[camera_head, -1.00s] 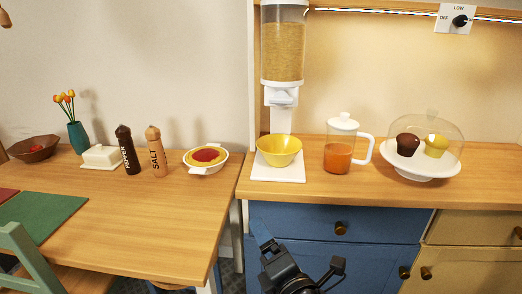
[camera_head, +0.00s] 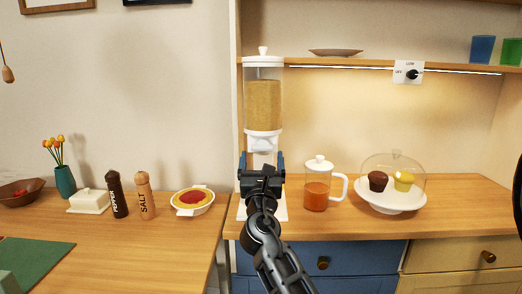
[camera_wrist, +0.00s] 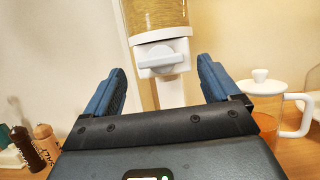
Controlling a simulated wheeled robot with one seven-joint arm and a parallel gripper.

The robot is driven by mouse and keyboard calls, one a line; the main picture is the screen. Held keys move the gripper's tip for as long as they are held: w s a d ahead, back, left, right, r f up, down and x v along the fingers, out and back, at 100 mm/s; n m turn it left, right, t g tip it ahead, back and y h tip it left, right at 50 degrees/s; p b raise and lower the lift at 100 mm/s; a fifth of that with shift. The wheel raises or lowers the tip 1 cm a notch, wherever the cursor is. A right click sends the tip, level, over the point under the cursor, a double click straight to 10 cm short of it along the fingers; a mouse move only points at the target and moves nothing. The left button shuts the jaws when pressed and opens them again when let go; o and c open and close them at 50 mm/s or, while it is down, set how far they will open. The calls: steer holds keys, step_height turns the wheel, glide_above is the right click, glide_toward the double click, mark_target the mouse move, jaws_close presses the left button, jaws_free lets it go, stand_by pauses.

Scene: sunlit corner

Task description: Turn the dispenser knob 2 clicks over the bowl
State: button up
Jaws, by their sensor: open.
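The dispenser (camera_head: 264,100) is a clear cylinder of tan grain with a white lid and white base, standing against the wall at the shelf's left end. Its white knob (camera_wrist: 157,60) faces me in the wrist view, its handle lying about level. My gripper (camera_head: 261,158) is open and empty, in front of and a little below the knob. In the wrist view its blue fingers (camera_wrist: 163,68) spread to either side of the knob, apart from it. The yellow bowl is hidden behind my gripper and arm in the head view. A bit of the white stand (camera_head: 281,211) shows beside my arm.
A glass jug of orange drink (camera_head: 317,190) stands just right of the dispenser. A domed cake stand (camera_head: 391,203) is farther right. A pie dish (camera_head: 193,203), salt mill (camera_head: 145,196) and pepper mill (camera_head: 117,195) stand left. A shelf (camera_head: 340,66) runs above the counter.

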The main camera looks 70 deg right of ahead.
mark_target(261, 150)
steer(key=shift+x, duration=1.75)
steer(key=shift+f, duration=0.1)
steer(key=c, duration=1.1)
steer(key=shift+o, duration=0.2)
steer(key=shift+m, duration=0.4)
steer(key=m+g+b, duration=0.1)
steer(key=m, duration=0.1)
steer(key=m+g+b, duration=0.1)
steer(key=m, duration=0.2)
steer(key=shift+w+g, duration=0.15)
steer(key=shift+g, duration=0.15)
steer(key=m+g, duration=0.1)
steer(key=m, duration=0.2)
steer(key=m+g+b, duration=0.1)
steer(key=m+g, duration=0.1)
steer(key=m, duration=0.1)
steer(key=shift+a, duration=0.1)
steer(key=m, duration=0.2)
steer(key=m+g+y, duration=0.1)
steer(key=m, duration=0.1)
steer(key=m+g, duration=0.1)
steer(key=m, duration=0.1)
steer(key=shift+r+m, duration=0.25)
steer(key=shift+m, duration=0.05)
steer(key=shift+m+g+y+p, duration=0.4)
steer(key=shift+m+y, duration=0.5)
steer(key=shift+m, duration=1.1)
